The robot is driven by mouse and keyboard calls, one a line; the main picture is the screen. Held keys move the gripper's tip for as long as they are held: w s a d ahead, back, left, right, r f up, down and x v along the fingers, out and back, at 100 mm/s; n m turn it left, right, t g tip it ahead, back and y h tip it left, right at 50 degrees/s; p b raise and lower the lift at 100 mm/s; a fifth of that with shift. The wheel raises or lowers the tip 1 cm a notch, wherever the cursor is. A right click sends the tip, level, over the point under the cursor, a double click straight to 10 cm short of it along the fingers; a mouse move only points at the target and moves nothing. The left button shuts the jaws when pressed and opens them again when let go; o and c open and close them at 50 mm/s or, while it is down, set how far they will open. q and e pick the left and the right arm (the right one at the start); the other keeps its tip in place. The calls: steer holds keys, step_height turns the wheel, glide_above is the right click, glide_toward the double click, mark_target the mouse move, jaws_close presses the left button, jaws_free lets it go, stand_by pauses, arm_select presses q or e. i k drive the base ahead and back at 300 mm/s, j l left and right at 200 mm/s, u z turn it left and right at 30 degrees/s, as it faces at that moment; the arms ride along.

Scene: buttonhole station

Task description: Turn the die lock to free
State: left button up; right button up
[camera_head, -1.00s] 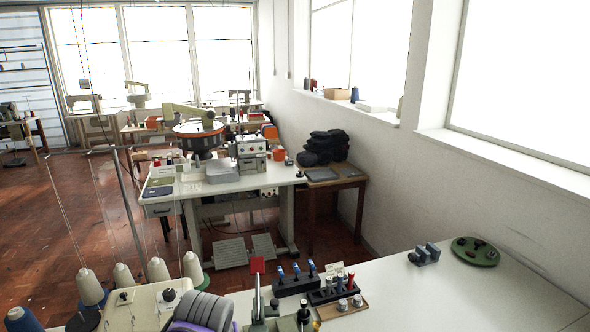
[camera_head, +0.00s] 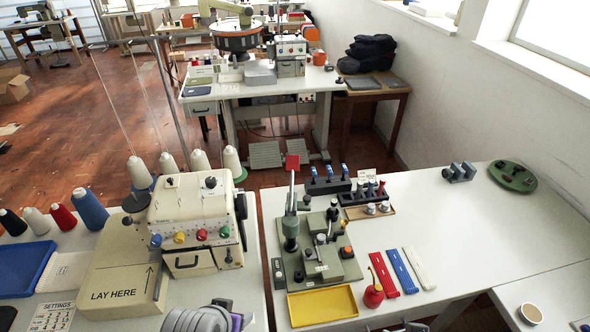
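A grey-green hand press (camera_head: 316,256) stands on the white table at the centre. It has an upright lever with a red grip (camera_head: 292,162), a dark round post on its left side and small dark knobs on its blocks. I cannot tell which of these small parts is the die lock, nor how it is set. A grey ribbed part with purple, my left arm, shows at the bottom edge left of the press; its gripper fingers do not show. No clear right gripper shows.
A yellow tray (camera_head: 322,306) lies in front of the press. A red round object (camera_head: 374,294) and red, blue and white bars (camera_head: 402,271) lie right of it. Blue-topped tools (camera_head: 328,182) stand behind. A cream sewing machine (camera_head: 195,215) stands left. The right table is largely clear.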

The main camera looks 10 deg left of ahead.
mark_target(337, 234)
steer(key=j+u, duration=0.25)
steer(key=u, duration=0.15)
steer(key=i+j+u, duration=0.2)
steer(key=u, duration=0.2)
